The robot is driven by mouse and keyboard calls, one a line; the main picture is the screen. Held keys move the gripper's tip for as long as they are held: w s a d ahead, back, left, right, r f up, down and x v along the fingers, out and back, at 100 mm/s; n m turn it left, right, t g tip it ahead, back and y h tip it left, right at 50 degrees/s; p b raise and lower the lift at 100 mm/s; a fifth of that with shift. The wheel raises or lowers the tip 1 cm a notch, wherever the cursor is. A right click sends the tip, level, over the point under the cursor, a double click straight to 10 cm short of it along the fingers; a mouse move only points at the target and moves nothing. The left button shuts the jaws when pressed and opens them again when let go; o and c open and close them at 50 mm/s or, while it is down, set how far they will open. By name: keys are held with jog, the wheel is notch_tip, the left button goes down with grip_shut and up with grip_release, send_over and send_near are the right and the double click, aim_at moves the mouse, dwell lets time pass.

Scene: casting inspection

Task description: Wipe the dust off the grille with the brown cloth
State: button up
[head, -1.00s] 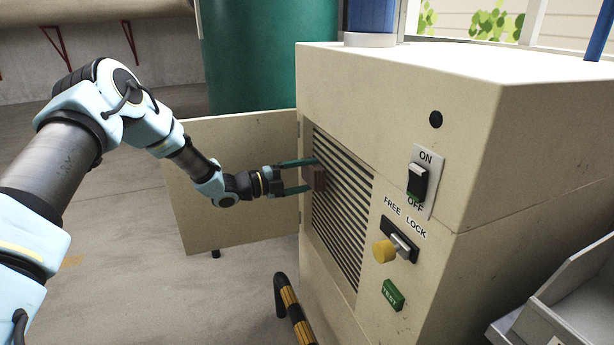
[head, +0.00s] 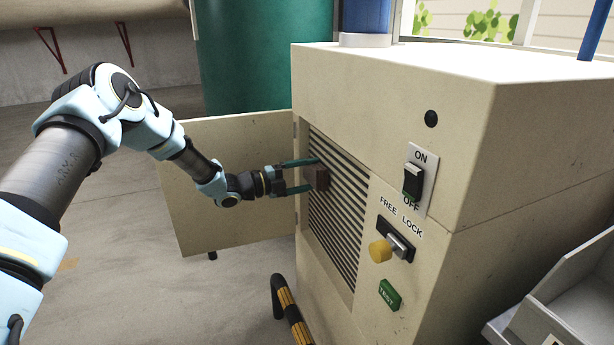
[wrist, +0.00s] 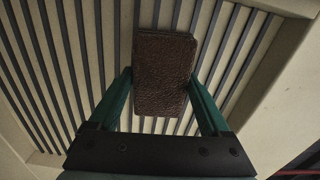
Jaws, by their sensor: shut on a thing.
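The grille (head: 345,222) is a recessed panel of slanted slats in the front of the beige cabinet. It fills the back of the wrist view (wrist: 62,60). My gripper (head: 308,176) has green fingers and is shut on the brown cloth (head: 320,178), a small folded block. In the wrist view the cloth (wrist: 165,72) sits between the fingertips and lies against or very close to the slats; I cannot tell whether it touches. The slats behind the cloth are hidden. I cannot make out distinct dust on the visible slats.
An open cabinet door (head: 225,185) stands left of the grille, behind my arm. A black-and-yellow rail (head: 290,312) stands below on the floor.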

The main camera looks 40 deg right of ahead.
aim_at(354, 203)
jog(key=shift+s+d, duration=0.15)
jog(key=shift+d, duration=0.25)
jog(key=shift+s+a+r+p, duration=0.1)
jog(key=shift+s+a+p, duration=0.15)
jog(key=shift+s+p, duration=0.2)
jog(key=shift+s+a+p, duration=0.2)
jog(key=shift+s+p, duration=0.1)
jog(key=shift+s, duration=0.15)
jog(key=shift+s+a+p, duration=0.25)
jog(key=shift+s+p, duration=0.2)
jog(key=shift+s, duration=0.35)
jog(key=shift+s+a+p, duration=0.25)
jog(key=shift+s+p, duration=0.15)
jog(key=shift+s, duration=0.35)
jog(key=shift+s+a+p, duration=0.25)
jog(key=shift+s+p, duration=0.2)
jog(key=shift+s, duration=0.35)
